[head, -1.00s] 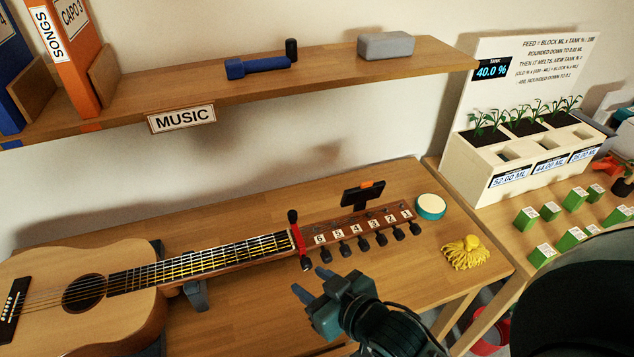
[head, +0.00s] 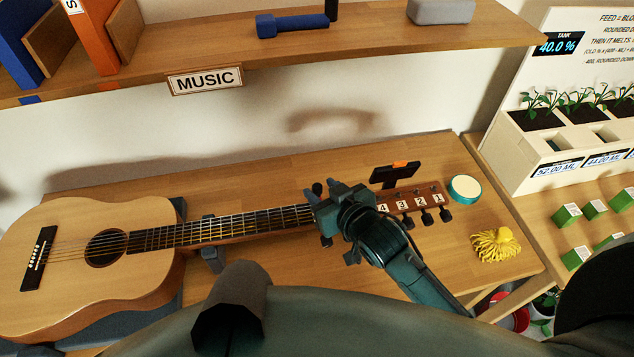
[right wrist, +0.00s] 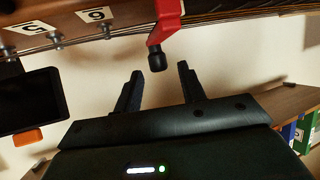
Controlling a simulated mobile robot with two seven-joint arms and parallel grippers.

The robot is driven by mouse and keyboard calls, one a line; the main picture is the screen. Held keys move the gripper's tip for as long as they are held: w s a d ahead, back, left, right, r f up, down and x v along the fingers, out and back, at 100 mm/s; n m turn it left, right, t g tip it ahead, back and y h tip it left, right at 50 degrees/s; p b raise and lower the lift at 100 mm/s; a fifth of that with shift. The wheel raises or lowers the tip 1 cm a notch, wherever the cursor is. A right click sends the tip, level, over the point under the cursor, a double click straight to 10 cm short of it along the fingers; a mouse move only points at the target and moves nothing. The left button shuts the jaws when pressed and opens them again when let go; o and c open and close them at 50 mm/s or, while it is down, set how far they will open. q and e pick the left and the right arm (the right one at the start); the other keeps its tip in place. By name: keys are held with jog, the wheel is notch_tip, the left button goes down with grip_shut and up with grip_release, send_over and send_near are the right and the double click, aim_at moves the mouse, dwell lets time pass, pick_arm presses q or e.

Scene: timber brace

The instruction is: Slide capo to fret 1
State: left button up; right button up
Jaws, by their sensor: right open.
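The guitar (head: 60,235) lies on the table, its neck pointing right to a headstock with numbered labels (head: 411,203). The red capo (right wrist: 168,22) sits across the strings beside the headstock end of the neck, its black knob (right wrist: 156,60) sticking out. In the head view my right gripper hides most or all of the capo. My right gripper (right wrist: 160,70) is open, its two fingers apart on either side of the knob's line, with the knob at or just beyond the tips. I cannot tell whether they touch. The right gripper (head: 326,187) is over the neck end.
A dark device with an orange clip (head: 396,175) stands behind the headstock. A teal round tin (head: 465,188) and a yellow stringy bundle (head: 495,244) lie to the right. The wall shelf (head: 380,52) overhangs the back. Bare table (head: 270,172) shows behind the neck.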

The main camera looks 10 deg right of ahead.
aim_at(318, 187)
jog(key=shift+x, duration=1.55)
grip_shut()
